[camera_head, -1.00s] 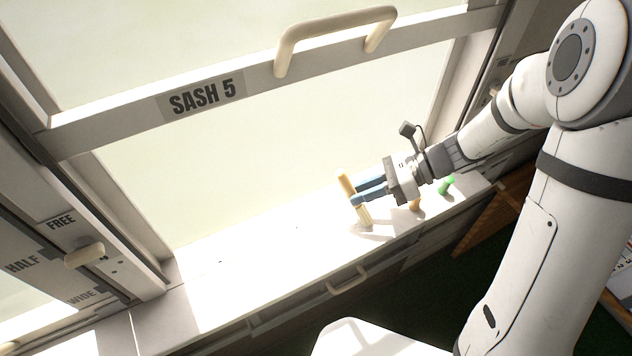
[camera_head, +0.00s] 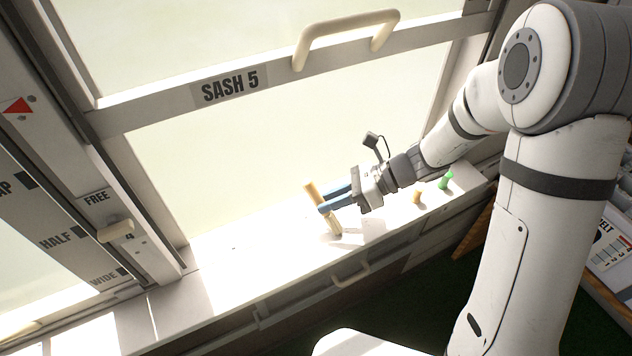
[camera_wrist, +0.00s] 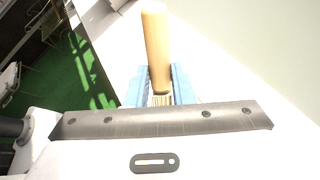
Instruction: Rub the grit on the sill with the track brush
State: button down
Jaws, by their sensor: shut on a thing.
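The track brush (camera_head: 312,191) has a tan wooden handle and pale bristles at its lower end. My gripper (camera_head: 322,201) is shut on it, with blue fingers on either side. The brush is slightly tilted, its bristle end low over the white sill (camera_head: 215,262); I cannot tell if it touches. In the wrist view the brush handle (camera_wrist: 156,45) stands up between the blue fingers (camera_wrist: 158,85). A few tiny dark specks on the sill, left of the brush, may be grit; the glare makes them hard to tell.
A drawer-like handle (camera_head: 351,272) is below the sill edge. The sill's left part is clear.

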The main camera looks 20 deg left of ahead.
jog(key=shift+s+a, duration=0.85)
notch_tip(320, 180, up, 4)
jog(key=p, duration=0.2)
jog(key=shift+d+f+p, duration=0.1)
jog(key=shift+f+p, duration=0.1)
jog(key=shift+p, duration=0.15)
notch_tip(320, 180, up, 5)
jog(key=p, duration=0.4)
jog(key=shift+f, duration=0.2)
jog(key=shift+f, duration=0.1)
jog(key=shift+d+f, duration=0.1)
jog(key=shift+f, duration=0.25)
